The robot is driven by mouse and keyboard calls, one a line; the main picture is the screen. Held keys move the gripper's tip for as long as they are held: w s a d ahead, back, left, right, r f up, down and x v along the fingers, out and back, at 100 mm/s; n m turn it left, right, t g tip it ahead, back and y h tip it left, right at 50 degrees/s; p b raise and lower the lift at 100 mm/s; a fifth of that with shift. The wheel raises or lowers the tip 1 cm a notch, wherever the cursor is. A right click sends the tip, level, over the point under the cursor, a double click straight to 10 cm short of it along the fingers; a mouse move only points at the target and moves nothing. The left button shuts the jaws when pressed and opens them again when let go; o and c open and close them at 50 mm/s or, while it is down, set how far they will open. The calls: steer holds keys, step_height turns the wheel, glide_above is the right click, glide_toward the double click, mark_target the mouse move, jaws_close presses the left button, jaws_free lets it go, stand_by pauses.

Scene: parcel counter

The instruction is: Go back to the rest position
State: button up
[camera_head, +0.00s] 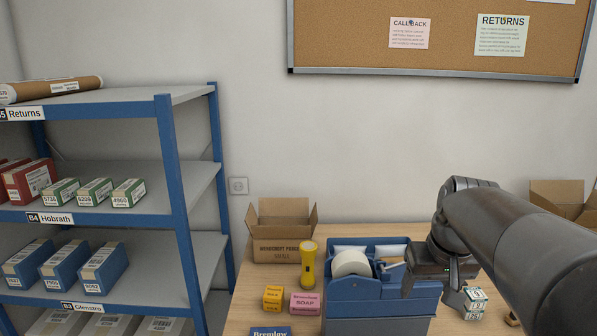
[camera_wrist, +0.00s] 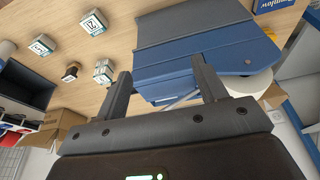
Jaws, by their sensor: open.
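My gripper (camera_head: 428,272) hangs over the counter at the right side of the blue desk caddy (camera_head: 372,302) in the head view. In the wrist view my gripper (camera_wrist: 162,68) has its two dark fingers spread apart, with nothing held between them. The blue caddy (camera_wrist: 200,50) lies beyond the fingertips there. I cannot tell if the fingers touch it. My arm reaches in from the right and hides part of the counter in the head view.
A yellow flashlight (camera_head: 308,265), a pink soap box (camera_head: 305,303) and an open carton (camera_head: 283,232) stand left of the caddy. Small white-green boxes (camera_head: 474,301) stand right of it. A blue-framed shelf (camera_head: 177,200) with parcels is at left. Wooden counter (camera_wrist: 118,38) shows between items.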

steer(key=s+a+f+t, duration=0.1)
steer(key=s+a+f, duration=0.1)
steer(key=s+a, duration=0.2)
steer(key=s+a+f+t, duration=0.1)
steer(key=s+a, duration=0.3)
steer(key=s, duration=0.5)
steer(key=shift+a+f, duration=0.35)
steer(key=shift+f, duration=0.55)
